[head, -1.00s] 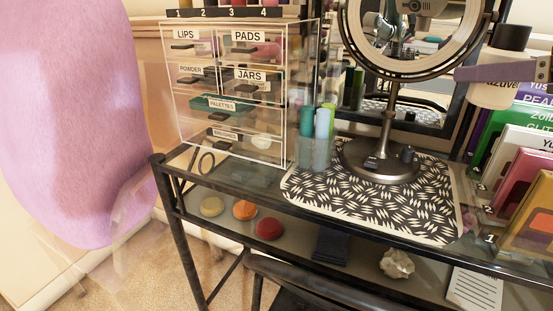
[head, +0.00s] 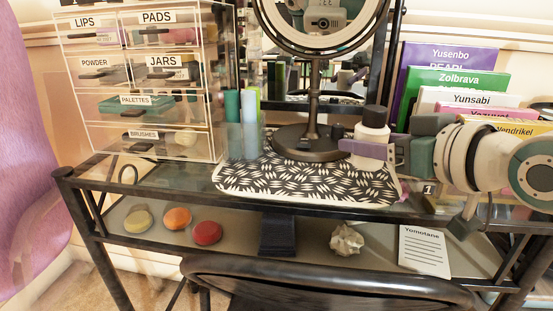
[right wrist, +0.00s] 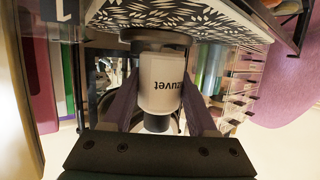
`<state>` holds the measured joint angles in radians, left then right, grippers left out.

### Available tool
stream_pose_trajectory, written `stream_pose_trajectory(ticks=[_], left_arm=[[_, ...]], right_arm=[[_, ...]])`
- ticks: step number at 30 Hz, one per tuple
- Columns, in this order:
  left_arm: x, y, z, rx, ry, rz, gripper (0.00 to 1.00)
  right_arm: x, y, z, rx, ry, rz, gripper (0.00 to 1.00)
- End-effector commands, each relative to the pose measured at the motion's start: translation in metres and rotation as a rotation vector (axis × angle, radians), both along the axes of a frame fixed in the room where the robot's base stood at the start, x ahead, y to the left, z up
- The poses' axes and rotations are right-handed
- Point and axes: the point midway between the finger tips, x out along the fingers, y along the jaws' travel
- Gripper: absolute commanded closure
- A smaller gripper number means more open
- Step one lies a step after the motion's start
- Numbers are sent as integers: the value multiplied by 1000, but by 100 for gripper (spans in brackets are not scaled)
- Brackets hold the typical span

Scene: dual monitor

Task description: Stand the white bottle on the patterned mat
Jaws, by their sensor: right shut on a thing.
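The white bottle (head: 371,152) with a black cap is upright in the head view, over the right part of the patterned mat (head: 290,182). I cannot tell whether its base touches the mat. My right gripper (head: 365,147) comes in from the right with purple fingers shut on the bottle's body. In the right wrist view the bottle (right wrist: 160,80) sits between the two fingers, its label upside down, with the mat (right wrist: 210,14) at the top of the picture. My left gripper is not in view.
A round mirror's stand (head: 312,142) rests on the mat just left of the bottle. Blue and green tubes (head: 240,125) and a clear drawer box (head: 145,85) stand further left. Upright books (head: 450,80) are behind my right arm. The mat's front part is clear.

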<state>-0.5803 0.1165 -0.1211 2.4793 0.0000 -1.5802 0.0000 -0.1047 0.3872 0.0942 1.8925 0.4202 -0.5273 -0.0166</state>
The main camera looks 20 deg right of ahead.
Motion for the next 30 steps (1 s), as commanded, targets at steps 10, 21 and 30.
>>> stream_pose_trajectory(ticks=[10, 21, 30], left_arm=[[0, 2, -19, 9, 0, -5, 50], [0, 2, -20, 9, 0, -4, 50], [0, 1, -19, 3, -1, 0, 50]], right_arm=[[0, 0, -38, 0, 0, 0, 99], [0, 0, -41, 0, 1, 0, 32], [0, 0, -41, 0, 1, 0, 12]])
